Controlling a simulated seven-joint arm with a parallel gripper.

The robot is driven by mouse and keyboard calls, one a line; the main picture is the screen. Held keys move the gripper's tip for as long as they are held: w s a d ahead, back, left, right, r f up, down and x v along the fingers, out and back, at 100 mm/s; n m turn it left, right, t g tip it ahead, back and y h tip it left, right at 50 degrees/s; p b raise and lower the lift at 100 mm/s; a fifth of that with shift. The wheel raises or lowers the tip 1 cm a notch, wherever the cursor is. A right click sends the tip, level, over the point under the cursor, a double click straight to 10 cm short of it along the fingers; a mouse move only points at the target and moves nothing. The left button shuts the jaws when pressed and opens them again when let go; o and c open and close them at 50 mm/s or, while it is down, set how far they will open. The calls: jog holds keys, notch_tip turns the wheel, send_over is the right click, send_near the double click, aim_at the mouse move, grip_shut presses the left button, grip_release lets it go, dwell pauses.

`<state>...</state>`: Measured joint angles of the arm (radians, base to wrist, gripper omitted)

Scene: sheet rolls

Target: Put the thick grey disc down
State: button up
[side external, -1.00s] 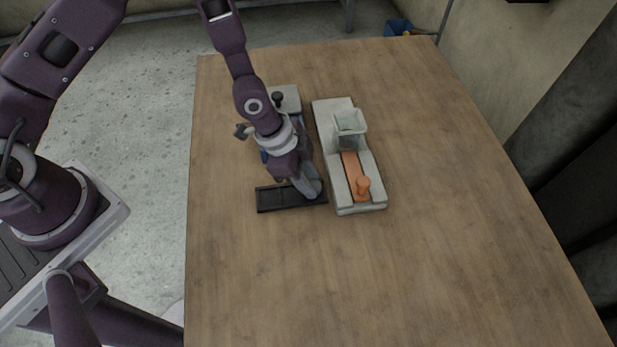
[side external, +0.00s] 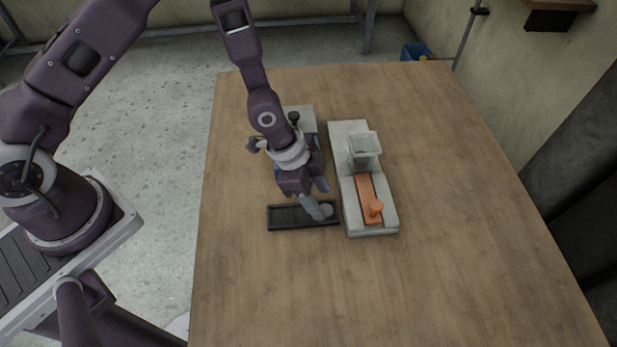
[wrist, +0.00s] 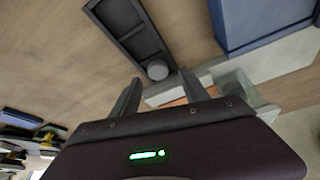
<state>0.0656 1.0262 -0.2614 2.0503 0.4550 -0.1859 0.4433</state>
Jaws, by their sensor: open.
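The thick grey disc (side external: 326,210) lies at the right end of a black tray (side external: 284,217). In the wrist view the disc (wrist: 157,69) sits in the end section of the tray (wrist: 134,36), close to the tips of my fingers. My gripper (side external: 318,197) is open above that end of the tray. In the wrist view its two fingers (wrist: 160,86) are spread apart, with nothing held between them. Part of the disc's outline is hidden by a finger in the side view.
Right of the tray stands a pale grey block (side external: 382,228) with an orange slide (side external: 366,190) and a clear square hopper (side external: 364,146). Behind my gripper is a blue and grey fixture (side external: 303,115), partly hidden. The table's front and right are clear.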

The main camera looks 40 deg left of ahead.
jog(key=v, duration=1.1)
jog(key=s+a+r+n+t+y, duration=0.25)
jog(key=a+r+n+y, duration=0.2)
jog(key=a+r, duration=0.7)
jog(key=s+r+n+t, duration=0.1)
jog(key=s+r+n, duration=0.7)
jog(key=s, duration=0.8)
notch_tip(320, 180, up, 3)
jog(key=shift+a+r+h, duration=0.25)
jog(key=shift+a+h, duration=0.05)
jog(key=shift+h, duration=0.05)
